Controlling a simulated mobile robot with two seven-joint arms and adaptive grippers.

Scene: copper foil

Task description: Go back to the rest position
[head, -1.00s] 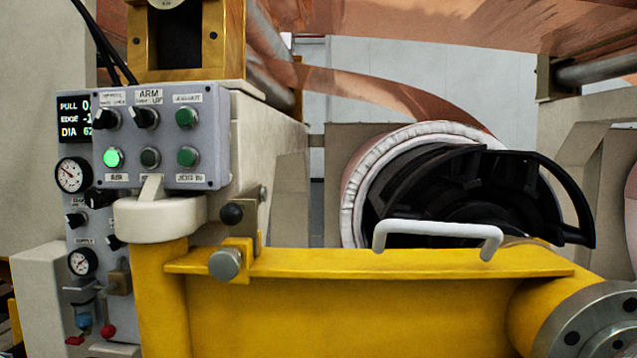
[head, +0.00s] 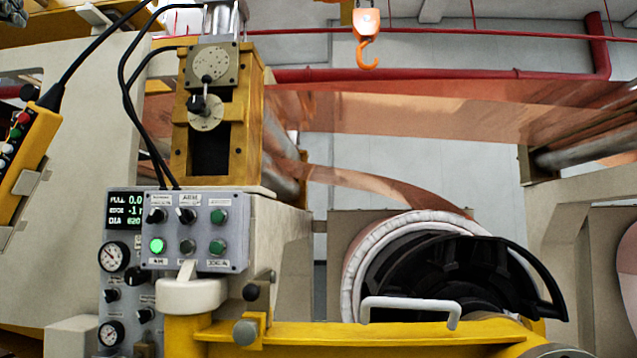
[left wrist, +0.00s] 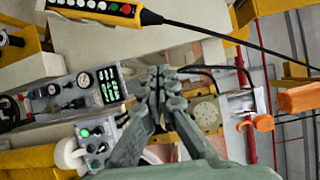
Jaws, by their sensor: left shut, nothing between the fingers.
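My left gripper (left wrist: 161,80) shows in the left wrist view, grey-green, its two fingers together with nothing held. Behind its tips are the control panel, with a lit green button (left wrist: 85,132), and a yellow bracket with a round dial (left wrist: 207,113). How far the tips are from them is hard to tell. I cannot make out either gripper in the head view. My right gripper is in neither view.
The control panel (head: 194,232) stands left, above a yellow beam (head: 370,333) with a white handle (head: 410,304). A copper foil roll with a black core (head: 450,275) sits right. An orange hook (head: 367,52) hangs above. A yellow pendant (head: 22,150) is at far left.

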